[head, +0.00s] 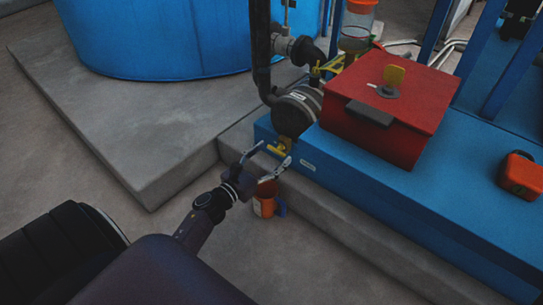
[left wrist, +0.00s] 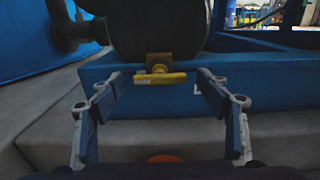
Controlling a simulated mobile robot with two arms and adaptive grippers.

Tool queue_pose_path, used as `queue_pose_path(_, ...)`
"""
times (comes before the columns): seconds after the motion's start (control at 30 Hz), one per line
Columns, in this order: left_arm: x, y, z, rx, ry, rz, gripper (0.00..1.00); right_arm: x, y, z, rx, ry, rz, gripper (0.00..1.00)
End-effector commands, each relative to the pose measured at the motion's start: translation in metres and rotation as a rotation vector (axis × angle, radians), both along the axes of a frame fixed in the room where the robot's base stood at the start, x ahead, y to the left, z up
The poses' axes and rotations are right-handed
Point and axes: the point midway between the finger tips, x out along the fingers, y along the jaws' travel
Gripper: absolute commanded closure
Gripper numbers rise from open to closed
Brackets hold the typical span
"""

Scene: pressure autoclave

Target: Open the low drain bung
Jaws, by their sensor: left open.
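The low drain bung shows as a small yellow handle (head: 279,147) under a dark rounded vessel end (head: 297,110), at the blue base's corner. In the left wrist view the yellow bung handle (left wrist: 160,78) lies level, with a brownish-yellow block behind it. My left gripper (head: 272,161) is open, its fingers pointing at the handle. In the left wrist view the left gripper (left wrist: 160,85) has its fingertips on either side of the handle, apart from it. My right gripper is in neither view.
An orange jug (head: 264,201) stands on the floor below the left gripper. A red box (head: 385,110) sits on the blue base (head: 430,205), with an orange case (head: 522,175) to the right. A concrete step (head: 330,215) runs along the base. A large blue tank (head: 160,35) stands behind.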

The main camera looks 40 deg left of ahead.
Motion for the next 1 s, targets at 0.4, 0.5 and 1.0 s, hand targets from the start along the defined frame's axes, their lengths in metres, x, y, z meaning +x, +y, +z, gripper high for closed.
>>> queue_pose_path(0.4, -0.0004, 0.0001, 0.0, 0.0, 0.0, 0.0, 0.66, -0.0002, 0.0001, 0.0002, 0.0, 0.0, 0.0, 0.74)
queue_pose_path(0.5, -0.0005, 0.0, 0.0001, 0.0, 0.0, 0.0, 0.72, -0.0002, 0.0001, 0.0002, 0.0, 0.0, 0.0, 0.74)
queue_pose_path(1.0, -0.0005, 0.0002, 0.0008, -0.168, 0.015, -0.001, 0.72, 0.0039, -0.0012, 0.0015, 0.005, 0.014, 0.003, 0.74)
